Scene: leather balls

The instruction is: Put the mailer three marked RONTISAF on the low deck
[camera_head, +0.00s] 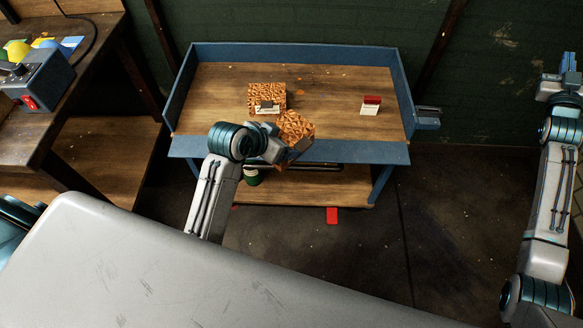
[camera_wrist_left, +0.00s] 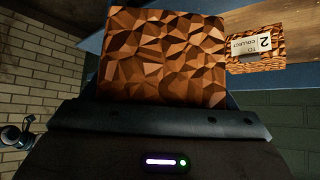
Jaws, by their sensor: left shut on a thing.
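A brown faceted mailer (camera_head: 297,129) is held in my left gripper (camera_head: 280,146), over the front edge of the blue cart's top deck. The held mailer fills the middle of the left wrist view (camera_wrist_left: 163,55); no marking on it is readable. A second faceted mailer (camera_head: 266,94) lies on the top deck behind it. Its white label reads "2 TO COLLECT" in the left wrist view (camera_wrist_left: 255,45). The low deck (camera_head: 325,185) is the wooden shelf under the top deck, partly hidden by it and by my left arm. My right gripper (camera_head: 568,64) is raised at the far right, away from the cart.
A red and white block (camera_head: 370,105) stands on the top deck (camera_head: 330,85) at right. A dark green item (camera_head: 252,177) is at the low deck's left. A red object (camera_head: 332,215) lies by its front edge. A workbench with a control box (camera_head: 38,80) stands at left.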

